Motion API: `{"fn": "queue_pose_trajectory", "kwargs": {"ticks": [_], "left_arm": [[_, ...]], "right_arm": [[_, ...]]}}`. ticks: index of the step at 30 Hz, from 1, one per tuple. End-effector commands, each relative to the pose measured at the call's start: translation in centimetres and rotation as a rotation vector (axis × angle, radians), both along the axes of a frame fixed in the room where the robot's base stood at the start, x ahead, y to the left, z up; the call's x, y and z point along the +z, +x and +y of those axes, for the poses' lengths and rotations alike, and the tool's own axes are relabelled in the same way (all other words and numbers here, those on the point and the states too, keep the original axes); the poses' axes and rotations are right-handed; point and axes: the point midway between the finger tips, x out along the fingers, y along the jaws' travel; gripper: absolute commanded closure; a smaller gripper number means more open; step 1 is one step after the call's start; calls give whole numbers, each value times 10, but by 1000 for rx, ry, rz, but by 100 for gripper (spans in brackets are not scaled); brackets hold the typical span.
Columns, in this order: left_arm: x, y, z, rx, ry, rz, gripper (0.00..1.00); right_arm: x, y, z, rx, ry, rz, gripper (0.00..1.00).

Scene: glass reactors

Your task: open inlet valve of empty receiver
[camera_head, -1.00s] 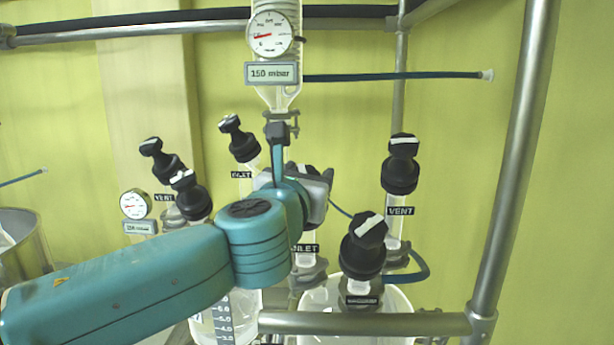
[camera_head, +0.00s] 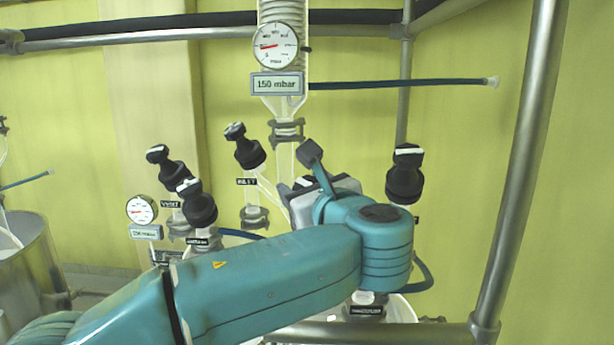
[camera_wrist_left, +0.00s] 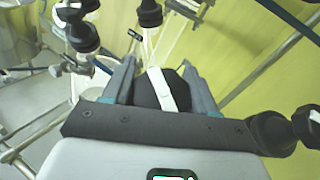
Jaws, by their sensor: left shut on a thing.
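My left gripper (camera_head: 302,186) is shut on a black valve knob with a white stripe (camera_wrist_left: 168,92). In the left wrist view, the knob sits between the two fingers (camera_wrist_left: 158,78), its stripe running nearly along them. In the head view, the gripper and forearm hide most of this knob, its stem and its label. Another black knob (camera_head: 245,147), above an INLET label (camera_head: 247,182), stands free left of the gripper. The glass receivers below are largely hidden by my arm; part of the right one (camera_head: 400,308) shows. My right gripper is not in view.
Two more knobs (camera_head: 165,165) (camera_head: 197,204) stand at the left, and another knob (camera_head: 404,175) at the right. A gauge with a 150 mbar plate (camera_head: 277,84) hangs above the gripper. A steel frame post (camera_head: 515,180) stands at the right.

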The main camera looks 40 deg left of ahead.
Motion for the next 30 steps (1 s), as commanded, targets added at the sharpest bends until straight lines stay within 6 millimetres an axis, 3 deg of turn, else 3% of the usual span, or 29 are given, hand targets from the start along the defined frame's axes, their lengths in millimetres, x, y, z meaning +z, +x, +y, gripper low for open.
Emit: {"fn": "queue_pose_trajectory", "kwargs": {"ticks": [3, 12, 30], "left_arm": [[6, 0, -1, 95, -46, -25, 73], [2, -4, 1, 340, -167, -100, 73], [-4, -10, 2, 653, -323, -199, 73]], "right_arm": [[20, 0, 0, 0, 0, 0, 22], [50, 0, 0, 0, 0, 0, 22], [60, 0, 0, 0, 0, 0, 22]]}}
